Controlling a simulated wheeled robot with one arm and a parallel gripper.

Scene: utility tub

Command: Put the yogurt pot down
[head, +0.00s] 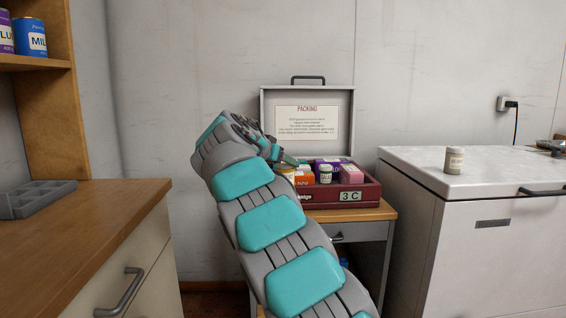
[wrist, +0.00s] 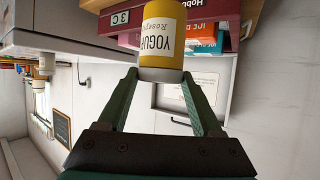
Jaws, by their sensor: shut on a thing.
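The yogurt pot (wrist: 163,35) is yellow with a white end and the lettering "YOGURT". In the wrist view it sits between the fingertips of my gripper (wrist: 160,76), which is shut on it. In the head view, a small yellow part of the pot (head: 287,173) shows by my gripper (head: 284,160), at the left end of a dark red crate; the arm hides much of it. The crate (head: 372,194) has a "3 C" plate, which also shows behind the pot in the wrist view (wrist: 122,18). I cannot tell whether the pot touches anything below.
The crate holds several packets and a small pale jar (head: 325,174), and stands on a wooden-topped cabinet (head: 385,212). A grey lid panel (head: 345,105) with a packing notice rises behind. A white chest (head: 500,170) with another jar (head: 454,160) is at right. A wooden counter (head: 75,215) is at left.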

